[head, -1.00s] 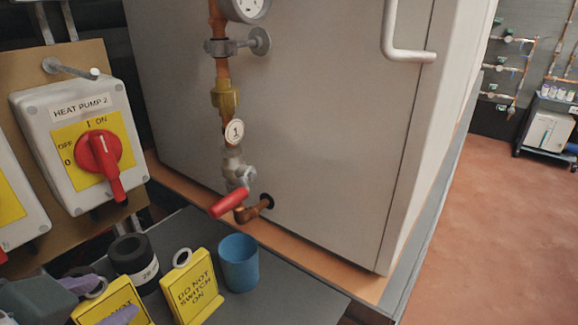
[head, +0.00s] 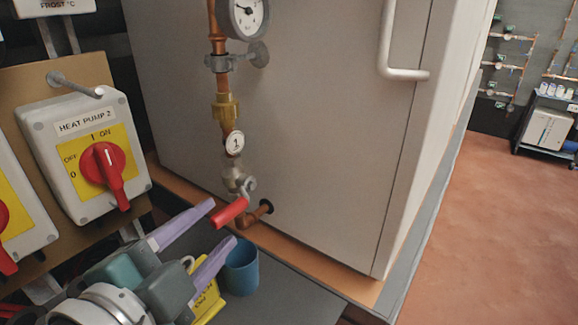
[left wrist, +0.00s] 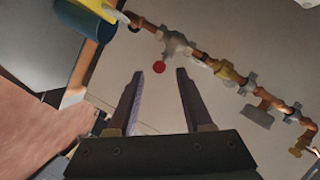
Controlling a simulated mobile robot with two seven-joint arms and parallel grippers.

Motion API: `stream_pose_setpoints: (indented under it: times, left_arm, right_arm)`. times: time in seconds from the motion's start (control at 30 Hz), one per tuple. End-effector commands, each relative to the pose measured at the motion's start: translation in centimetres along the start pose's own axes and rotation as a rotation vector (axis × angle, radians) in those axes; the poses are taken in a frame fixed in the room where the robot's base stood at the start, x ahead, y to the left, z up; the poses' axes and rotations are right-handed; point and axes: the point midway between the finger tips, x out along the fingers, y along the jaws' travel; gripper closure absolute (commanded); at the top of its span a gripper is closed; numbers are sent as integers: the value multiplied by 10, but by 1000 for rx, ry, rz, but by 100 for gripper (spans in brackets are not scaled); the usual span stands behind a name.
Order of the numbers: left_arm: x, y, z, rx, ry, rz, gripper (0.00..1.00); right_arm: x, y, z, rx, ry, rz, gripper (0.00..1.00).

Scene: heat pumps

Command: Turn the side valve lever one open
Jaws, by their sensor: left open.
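The side valve (head: 233,178), under a round tag marked 1, sits on a vertical copper pipe on the grey cabinet front. Its red lever (head: 231,211) sticks out toward the lower left. My left gripper (head: 222,222) is open, with two purple fingers pointing at the lever. In the left wrist view, the lever's red end (left wrist: 158,67) shows between and just beyond the fingertips (left wrist: 160,75). I cannot tell if the fingers touch it. The valve body (left wrist: 176,46) shows behind it. My right gripper is not in view.
A blue cup (head: 240,268) stands on the grey shelf below the lever, close to the lower finger. A yellow sign (head: 208,300) is partly hidden by the gripper. The Heat Pump 2 switch box (head: 85,155) is at the left. A gauge (head: 243,14) sits above the valve.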

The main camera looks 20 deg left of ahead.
Motion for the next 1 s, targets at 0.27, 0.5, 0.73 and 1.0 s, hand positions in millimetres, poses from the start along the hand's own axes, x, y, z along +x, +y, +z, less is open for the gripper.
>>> stream_pose_setpoints:
  times: [0.27, 0.5, 0.73, 1.0]
  left_arm:
    - [41, -1, 0, -1, 0, -2, 49]
    - [50, 0, 0, -2, 0, 0, 49]
    - [50, 0, 0, -2, 0, 0, 55]
    - [50, 0, 0, -2, -1, 0, 85]
  right_arm:
    - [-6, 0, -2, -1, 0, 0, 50]
    - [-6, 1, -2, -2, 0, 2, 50]
    - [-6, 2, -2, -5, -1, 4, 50]
    - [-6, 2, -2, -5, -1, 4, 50]
